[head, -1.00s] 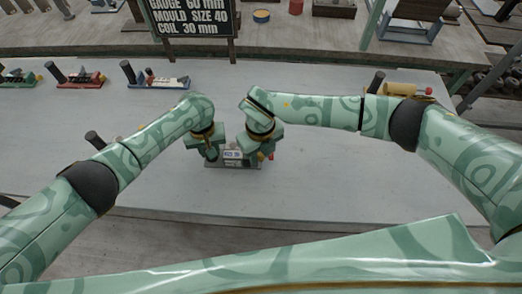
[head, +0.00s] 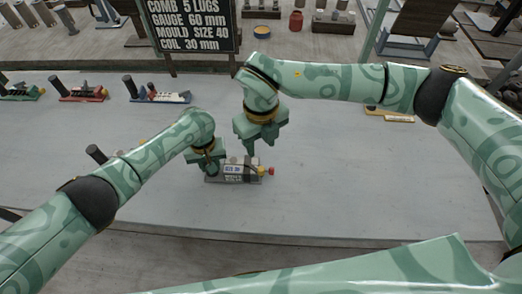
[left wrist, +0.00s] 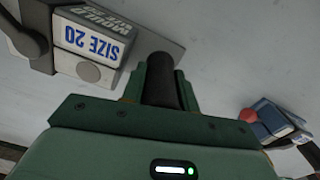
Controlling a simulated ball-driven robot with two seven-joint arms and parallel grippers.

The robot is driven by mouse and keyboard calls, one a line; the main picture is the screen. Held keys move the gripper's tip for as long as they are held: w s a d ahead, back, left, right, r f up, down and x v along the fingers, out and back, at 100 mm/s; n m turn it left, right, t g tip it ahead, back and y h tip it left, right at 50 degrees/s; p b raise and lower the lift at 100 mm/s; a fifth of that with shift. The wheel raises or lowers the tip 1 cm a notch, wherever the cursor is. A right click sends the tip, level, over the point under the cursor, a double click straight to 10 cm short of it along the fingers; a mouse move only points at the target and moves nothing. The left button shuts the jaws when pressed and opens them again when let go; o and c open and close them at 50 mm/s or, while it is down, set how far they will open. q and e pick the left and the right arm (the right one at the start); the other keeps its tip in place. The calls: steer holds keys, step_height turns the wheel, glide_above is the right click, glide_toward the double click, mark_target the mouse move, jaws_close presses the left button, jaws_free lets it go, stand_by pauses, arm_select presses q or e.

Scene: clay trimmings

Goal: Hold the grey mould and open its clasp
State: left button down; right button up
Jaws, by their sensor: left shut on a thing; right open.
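The grey mould (head: 240,177) lies on the pale table in front of me, with a label that reads SIZE 20 in the left wrist view (left wrist: 92,38). A yellow and a red knob (head: 271,171) show at its right end. My left gripper (head: 212,169) is shut on the mould's dark upright handle (left wrist: 161,82) at its left end. My right gripper (head: 250,150) is open, pointing down over the mould's right part; whether it touches is unclear. A dark grey lever-like part (left wrist: 27,38) shows at the mould's far end; I cannot tell the clasp's state.
Green (head: 20,92), red (head: 82,94) and blue (head: 160,97) moulds stand at the back left. A yellow one (head: 392,116) is partly hidden behind my right arm. Another dark handle (head: 96,154) shows beside my left arm. A black sign (head: 193,25) stands behind. The table's front is clear.

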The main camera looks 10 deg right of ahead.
stand_by(0.3)
arm_select(q)
steer(key=c, duration=1)
jaws_free()
